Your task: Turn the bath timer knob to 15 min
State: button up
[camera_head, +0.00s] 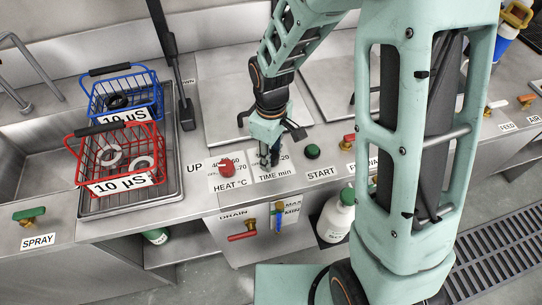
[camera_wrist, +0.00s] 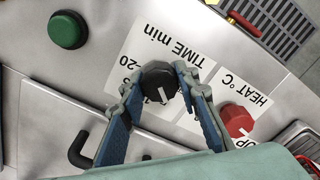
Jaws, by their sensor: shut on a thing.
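The bath timer knob (camera_wrist: 159,82) is a black round knob with a white pointer line, on a white plate (camera_wrist: 140,38) marked TIME min in the wrist view. My gripper (camera_wrist: 160,84) is shut on it, with one finger on each side. The plate is upside down in the wrist view, and 20 shows left of the knob. The knob and fingers hide most other scale marks, so I cannot tell the exact setting. In the head view my gripper (camera_head: 269,155) reaches down to the TIME plate (camera_head: 287,172) and hides most of the knob.
The red HEAT knob (camera_head: 227,168) is close left of the timer, and the green START button (camera_head: 312,151) is close right. Red (camera_head: 112,160) and blue (camera_head: 120,92) wire baskets stand on a tray at left. A red-handled valve (camera_head: 242,236) sits on the front panel below.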

jog(key=m+b, duration=0.1)
jog(key=m, duration=0.3)
jog(key=shift+m, duration=0.3)
jog(key=m, duration=0.4)
jog(key=shift+m+b, duration=0.3)
jog(key=m, duration=0.4)
jog(key=shift+m+p, duration=0.3)
jog(key=shift+m, duration=1.9)
jog(key=o, duration=1.2)
jog(key=shift+c, duration=0.2)
jog(key=shift+r, duration=0.1)
